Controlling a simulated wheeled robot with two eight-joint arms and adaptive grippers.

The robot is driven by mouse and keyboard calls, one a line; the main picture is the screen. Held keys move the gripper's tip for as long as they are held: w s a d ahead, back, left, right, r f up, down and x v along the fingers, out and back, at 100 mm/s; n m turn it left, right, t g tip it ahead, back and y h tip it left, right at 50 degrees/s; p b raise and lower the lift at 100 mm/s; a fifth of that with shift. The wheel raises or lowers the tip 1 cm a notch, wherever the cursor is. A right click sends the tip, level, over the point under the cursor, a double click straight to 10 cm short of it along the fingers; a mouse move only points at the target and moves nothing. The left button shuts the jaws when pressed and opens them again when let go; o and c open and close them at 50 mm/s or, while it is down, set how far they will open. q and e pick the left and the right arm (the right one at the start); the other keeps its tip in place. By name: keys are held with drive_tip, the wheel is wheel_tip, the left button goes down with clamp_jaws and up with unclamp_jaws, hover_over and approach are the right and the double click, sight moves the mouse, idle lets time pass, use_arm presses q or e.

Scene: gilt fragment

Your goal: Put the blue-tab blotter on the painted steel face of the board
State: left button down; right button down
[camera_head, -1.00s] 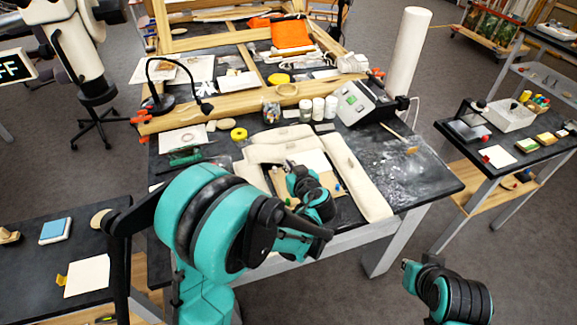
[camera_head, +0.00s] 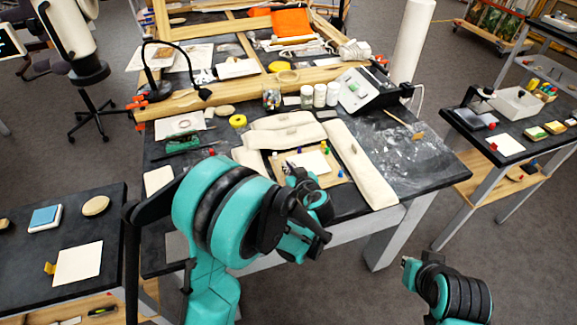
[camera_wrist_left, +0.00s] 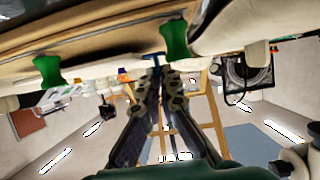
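A tan board (camera_head: 271,168) with small coloured pieces along its edges lies between pale padded bolsters on the dark central table. A white sheet (camera_head: 311,162) lies over it; I cannot make out its tab in the head view. My left gripper (camera_head: 291,171) is at the board's near side, mostly hidden by its own arm. In the left wrist view its fingertips (camera_wrist_left: 159,72) are close together at a small blue T-shaped piece (camera_wrist_left: 156,56); I cannot tell whether they grip it. Green pegs (camera_wrist_left: 173,42) stand nearby. My right gripper's fingers do not show.
Bolsters (camera_head: 360,165) flank the board. Jars (camera_head: 320,95), a grey device (camera_head: 366,98) and a wooden frame stand behind. The left table holds a yellow-tab card (camera_head: 78,264); the right table holds a red-tab card (camera_head: 507,146). The central table's right end is dusty and mostly clear.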

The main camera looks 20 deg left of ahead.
use_arm(q)
drive_tip(key=shift+f+b, duration=0.4)
drive_tip(key=shift+b, duration=0.1)
idle(0.5)
drive_tip(key=c, duration=1.6)
unclamp_jaws()
drive_tip(key=shift+c, duration=0.2)
